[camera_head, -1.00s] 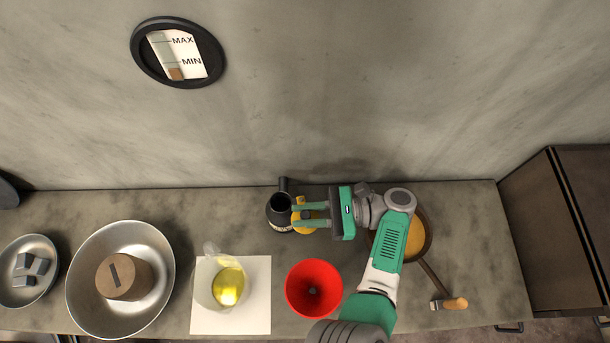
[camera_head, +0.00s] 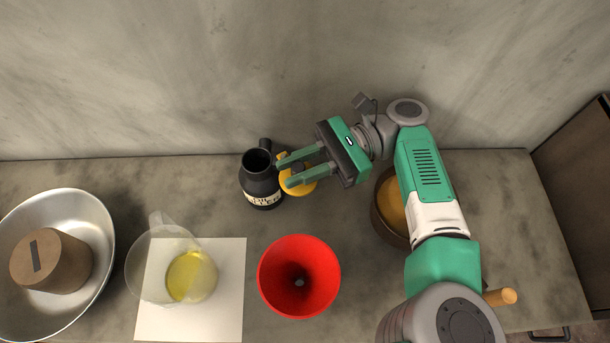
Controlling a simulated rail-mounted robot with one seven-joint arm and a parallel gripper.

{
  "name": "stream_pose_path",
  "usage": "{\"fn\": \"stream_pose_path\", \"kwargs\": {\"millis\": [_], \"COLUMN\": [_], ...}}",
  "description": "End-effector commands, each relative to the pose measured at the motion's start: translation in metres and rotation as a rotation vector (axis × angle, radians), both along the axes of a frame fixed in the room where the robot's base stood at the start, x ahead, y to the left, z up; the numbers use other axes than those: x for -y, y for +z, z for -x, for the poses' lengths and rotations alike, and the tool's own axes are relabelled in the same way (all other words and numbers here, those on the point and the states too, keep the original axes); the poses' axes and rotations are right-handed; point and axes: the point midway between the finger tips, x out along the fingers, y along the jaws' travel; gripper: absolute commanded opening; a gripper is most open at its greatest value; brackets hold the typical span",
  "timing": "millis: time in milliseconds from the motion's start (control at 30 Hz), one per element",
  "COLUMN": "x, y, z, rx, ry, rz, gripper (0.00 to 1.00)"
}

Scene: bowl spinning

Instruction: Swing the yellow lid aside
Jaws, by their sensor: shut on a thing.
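The yellow lid (camera_head: 309,184) is just to the right of the black jar (camera_head: 261,189), clear of the jar's dark open mouth. It carries a small dark knob (camera_head: 298,169). My gripper (camera_head: 284,171) comes from the right, over the lid, with one green finger on each side of the knob. It is shut on the lid, apparently by the knob. The fingers hide part of the lid, and the contact is too small to see clearly.
A red funnel (camera_head: 322,268) stands in front. A clear jug (camera_head: 150,266) with yellow liquid stands at a white sheet (camera_head: 226,320). A metal bowl (camera_head: 98,220) holds a brown block (camera_head: 60,262). A brown pan (camera_head: 383,218) sits under my arm. Bare counter lies left of the jar.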

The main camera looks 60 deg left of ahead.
Motion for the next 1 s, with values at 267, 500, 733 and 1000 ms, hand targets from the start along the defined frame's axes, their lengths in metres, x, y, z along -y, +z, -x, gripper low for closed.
{"fn": "stream_pose_path", "kwargs": {"millis": [267,500,733,1000], "x": [-0.0015,-0.0015,-0.0016,-0.0016], "y": [0.0009,0.0013,0.0008,0.0008], "z": [0.0007,0.0006,0.0007,0.0007], "rx": [-0.001,-0.001,0.0,0.0], "ry": [0.013,0.012,0.012,0.012], "rz": [-0.001,-0.001,-0.001,-0.001], "gripper": [0.0,0.23,0.42,0.42]}}
